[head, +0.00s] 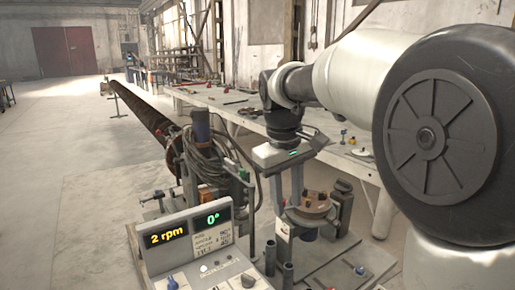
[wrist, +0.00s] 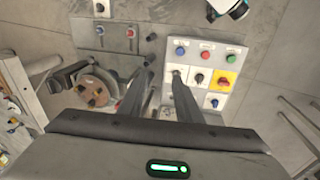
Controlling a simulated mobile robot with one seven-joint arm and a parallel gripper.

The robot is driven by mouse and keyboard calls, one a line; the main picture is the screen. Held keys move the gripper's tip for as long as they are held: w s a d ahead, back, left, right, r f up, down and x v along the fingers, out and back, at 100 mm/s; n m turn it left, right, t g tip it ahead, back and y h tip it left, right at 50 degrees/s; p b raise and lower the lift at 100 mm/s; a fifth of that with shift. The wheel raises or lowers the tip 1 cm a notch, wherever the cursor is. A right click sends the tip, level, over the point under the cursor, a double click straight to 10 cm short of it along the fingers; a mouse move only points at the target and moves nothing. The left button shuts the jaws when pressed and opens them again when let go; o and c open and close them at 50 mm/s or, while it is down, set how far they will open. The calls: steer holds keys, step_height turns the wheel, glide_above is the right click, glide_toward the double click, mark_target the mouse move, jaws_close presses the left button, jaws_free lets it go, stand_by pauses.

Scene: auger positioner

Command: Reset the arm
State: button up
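My arm reaches in from the right in the head view and bends down at the wrist. My gripper (head: 286,207) points downward, with two grey fingers apart and nothing visible between them. In the wrist view, my gripper (wrist: 164,68) also shows a clear gap between its fingers. Its fingertips appear over the left edge of a control panel (wrist: 232,53) with blue, red and green buttons, several dark knobs and a red knob on a yellow plate. I cannot tell whether the fingers touch the panel.
A console (head: 205,262) displays "2 rpm" and "0°". A round brown-topped fixture (head: 312,206) stands beyond the gripper, and also shows in the wrist view (wrist: 93,92). A long auger (head: 140,112) extends back along a workbench (head: 225,100). Open floor (head: 50,170) lies left.

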steer(key=s+d+f+m+t+p, duration=0.1)
steer(key=s+d+m+t, duration=0.1)
steer(key=s, duration=0.9)
steer(key=s+d+m+t+y, duration=0.1)
steer(key=s+d+m, duration=0.3)
steer(key=s, duration=0.7)
steer(key=shift+d+f+t+p, duration=0.4)
steer(key=shift+d+t, duration=0.1)
steer(key=shift+d, duration=0.15)
steer(key=shift+a, duration=0.1)
